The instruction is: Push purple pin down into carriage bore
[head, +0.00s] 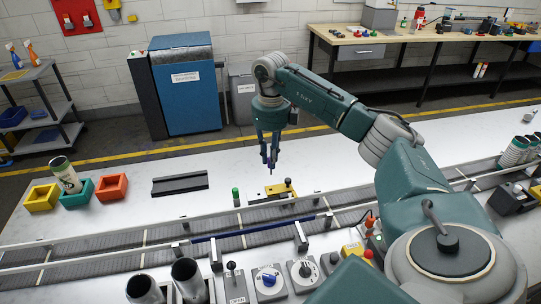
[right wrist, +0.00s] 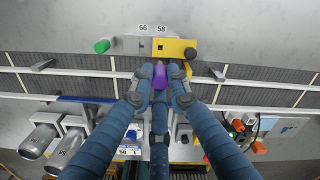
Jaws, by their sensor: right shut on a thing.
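My right gripper (head: 270,160) points down above the conveyor area in the head view. In the right wrist view its blue fingers (right wrist: 160,98) are closed around the purple pin (right wrist: 160,74). The yellow carriage block (head: 280,188), with a black knob, sits just below the gripper at the back rail. It also shows in the right wrist view (right wrist: 176,49), just beyond the pin. My left gripper is not in view.
A green-capped post (head: 236,197) stands left of the carriage. The railed conveyor (head: 100,249) crosses the table, with a blue bar (head: 256,228) in front. Steel cups (head: 187,277) and control knobs (head: 268,279) line the near side. A black tray (head: 180,184) lies behind left.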

